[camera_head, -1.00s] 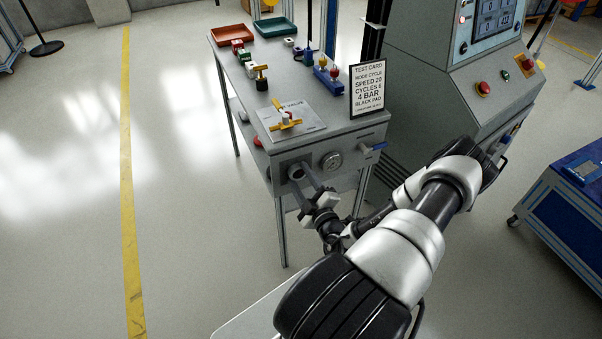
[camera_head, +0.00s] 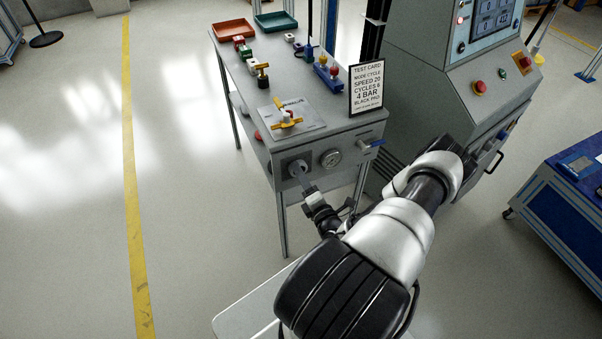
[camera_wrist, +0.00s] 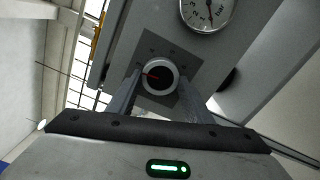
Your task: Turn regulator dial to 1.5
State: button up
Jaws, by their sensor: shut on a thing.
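The regulator dial (camera_wrist: 159,77) is a round dark knob with a light rim and a red pointer line, on a square plate with small scale marks. In the wrist view the red line points left and slightly up. The dial also shows on the cart's front panel in the head view (camera_head: 296,168). My gripper (camera_wrist: 157,92) has one finger on each side of the dial and is shut on it. The pressure gauge (camera_wrist: 207,10), marked "bar", is to the right of the dial; its needle points down. The gauge also shows in the head view (camera_head: 331,158).
A test card (camera_head: 367,90) reading "4 BAR" stands on the cart's top (camera_head: 240,75). A yellow-handled valve (camera_head: 286,118) sits above the dial. A blue lever (camera_head: 372,144) sticks out right of the gauge. A grey control console (camera_head: 440,80) stands to the right.

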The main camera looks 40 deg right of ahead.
jog(key=n+p, duration=0.3)
jog(key=n, duration=0.8)
jog(key=shift+d+f+n, duration=0.1)
jog(key=shift+d+n, duration=0.05)
jog(key=shift+n, duration=0.15)
dwell(0.4)
jog(key=o, duration=1)
jog(key=shift+o, duration=0.2)
jog(key=shift+s, duration=0.15)
jog(key=v, duration=1.7)
